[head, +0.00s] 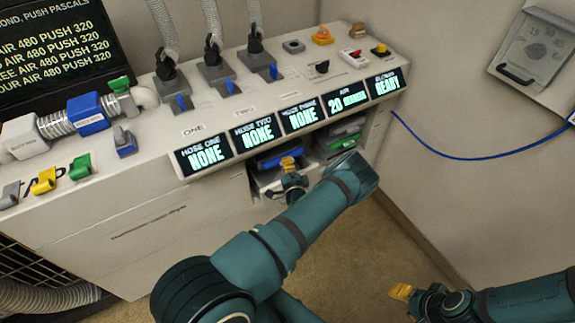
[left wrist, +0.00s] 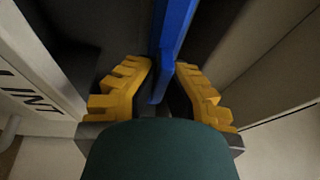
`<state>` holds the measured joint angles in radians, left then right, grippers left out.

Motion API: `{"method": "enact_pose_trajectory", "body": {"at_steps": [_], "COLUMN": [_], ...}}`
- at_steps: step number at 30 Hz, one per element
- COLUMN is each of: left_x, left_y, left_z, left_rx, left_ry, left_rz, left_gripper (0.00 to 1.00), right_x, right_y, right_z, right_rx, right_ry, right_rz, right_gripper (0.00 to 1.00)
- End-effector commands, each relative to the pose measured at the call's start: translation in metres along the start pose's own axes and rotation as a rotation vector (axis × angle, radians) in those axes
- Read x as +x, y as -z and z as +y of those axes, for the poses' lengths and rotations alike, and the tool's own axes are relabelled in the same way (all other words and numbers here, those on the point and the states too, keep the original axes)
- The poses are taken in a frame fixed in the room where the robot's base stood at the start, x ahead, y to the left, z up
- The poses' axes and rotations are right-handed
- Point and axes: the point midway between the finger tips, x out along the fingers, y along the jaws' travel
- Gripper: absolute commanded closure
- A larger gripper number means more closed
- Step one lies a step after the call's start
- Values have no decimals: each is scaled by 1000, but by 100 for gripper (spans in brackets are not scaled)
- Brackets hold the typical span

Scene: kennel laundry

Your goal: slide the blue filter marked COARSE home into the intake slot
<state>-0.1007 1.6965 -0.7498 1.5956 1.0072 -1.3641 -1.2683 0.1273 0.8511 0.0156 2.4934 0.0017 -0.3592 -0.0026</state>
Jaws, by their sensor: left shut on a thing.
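The blue filter (head: 268,162) lies in the dark opening under the display row, with its near edge showing. No COARSE mark is readable on it. In the left wrist view it is a blue upright strip (left wrist: 174,40) between the yellow fingers. My left gripper (head: 290,162) is shut on its near edge; the wrist view shows its fingers (left wrist: 164,78) on both sides. The intake slot's opening (head: 256,183) is partly hidden by my gripper and arm, and I cannot tell how deep the filter sits. My right gripper (head: 401,292) is empty at the lower right; its finger gap is unclear.
A rack to the right holds a green-edged filter (head: 344,142) and grey ones. The display row (head: 268,132) overhangs the opening. Hoses and knobs stand on the console top. A blue cable (head: 470,157) hangs along the right wall. The floor (head: 385,250) at right is clear.

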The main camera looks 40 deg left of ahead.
Motion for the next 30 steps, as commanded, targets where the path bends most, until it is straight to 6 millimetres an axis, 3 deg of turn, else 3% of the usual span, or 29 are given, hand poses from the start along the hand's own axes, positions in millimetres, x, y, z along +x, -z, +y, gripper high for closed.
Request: {"method": "enact_pose_trajectory", "body": {"at_steps": [13, 15, 16, 26, 30], "left_x": [10, 10, 10, 8, -4], "left_y": [-3, -3, -3, -3, -2], "left_z": [0, 0, 0, 1, 1], "left_rx": [0, 0, 0, 0, 1], "left_ry": [2, 2, 2, 0, -3], "left_rz": [-1, -1, -1, 0, 1], "left_gripper": [100, 69, 61, 61, 61], "right_x": [0, 0, 0, 0, 0], "right_y": [0, 0, 0, 0, 0], "right_z": [0, 0, 0, 0, 0], "right_rx": [0, 0, 0, 0, 0], "right_ry": [0, 0, 0, 0, 0], "right_rz": [0, 0, 0, 0, 0], "right_gripper": [53, 53, 53, 53, 53]}}
